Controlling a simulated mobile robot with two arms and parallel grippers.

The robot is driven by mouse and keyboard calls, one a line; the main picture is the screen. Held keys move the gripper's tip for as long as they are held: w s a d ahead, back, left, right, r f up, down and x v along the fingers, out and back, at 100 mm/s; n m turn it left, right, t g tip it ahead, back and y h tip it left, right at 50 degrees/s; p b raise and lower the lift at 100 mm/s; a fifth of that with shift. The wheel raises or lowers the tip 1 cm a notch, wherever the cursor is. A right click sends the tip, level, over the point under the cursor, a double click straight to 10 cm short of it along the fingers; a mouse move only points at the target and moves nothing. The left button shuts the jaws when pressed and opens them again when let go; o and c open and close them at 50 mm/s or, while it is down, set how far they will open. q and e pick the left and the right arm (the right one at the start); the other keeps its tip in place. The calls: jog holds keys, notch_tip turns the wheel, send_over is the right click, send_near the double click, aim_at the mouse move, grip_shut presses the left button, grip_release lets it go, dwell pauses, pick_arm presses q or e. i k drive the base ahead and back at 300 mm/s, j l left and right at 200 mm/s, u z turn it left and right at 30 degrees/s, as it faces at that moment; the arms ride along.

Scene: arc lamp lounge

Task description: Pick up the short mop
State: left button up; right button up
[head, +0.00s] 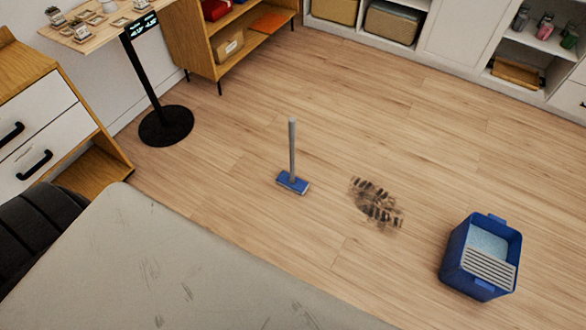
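The short mop (292,150) stands upright on the wooden floor near the middle of the head view. It has a grey handle and a flat blue head (292,183) resting on the floor. Neither of my grippers shows in this view, so their state and their distance from the mop are hidden.
A dark dirty smudge (377,204) lies on the floor right of the mop. A blue bucket (456,252) with water and a grey grate stands farther right. A grey scuffed surface (180,270) fills the lower left. A black stand (166,125) is at left. Floor around the mop is clear.

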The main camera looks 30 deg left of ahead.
aim_at(288, 181)
jog(key=l+z, duration=0.1)
jog(key=z, duration=1)
jog(key=u, duration=2)
jog(key=i+l, duration=0.05)
